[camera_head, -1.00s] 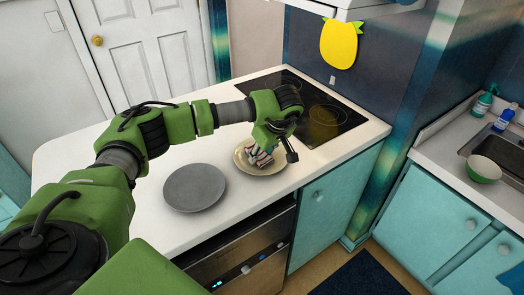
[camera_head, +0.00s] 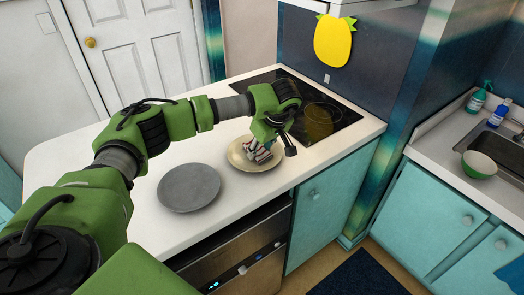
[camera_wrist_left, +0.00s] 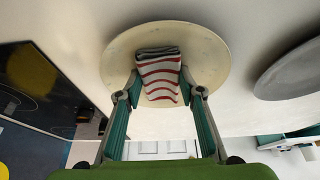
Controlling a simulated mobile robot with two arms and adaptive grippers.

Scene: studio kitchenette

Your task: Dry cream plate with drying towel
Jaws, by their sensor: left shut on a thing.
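The cream plate (camera_head: 242,162) lies on the white counter, between the grey plate and the cooktop. The drying towel (camera_head: 258,151), white with red and dark stripes, is folded small and sits over the plate. My left gripper (camera_head: 272,146) is shut on the towel above the plate. In the left wrist view the towel (camera_wrist_left: 159,75) is between the fingers of the left gripper (camera_wrist_left: 159,94), with the cream plate (camera_wrist_left: 206,48) behind it. The towel appears to touch the plate's surface. My right gripper is not in view.
A grey plate (camera_head: 188,187) lies left of the cream plate. A black cooktop (camera_head: 318,120) is set into the counter (camera_head: 110,215) at the back right. Across a gap, another counter holds a green-and-white bowl (camera_head: 479,165), bottles (camera_head: 477,101) and a sink.

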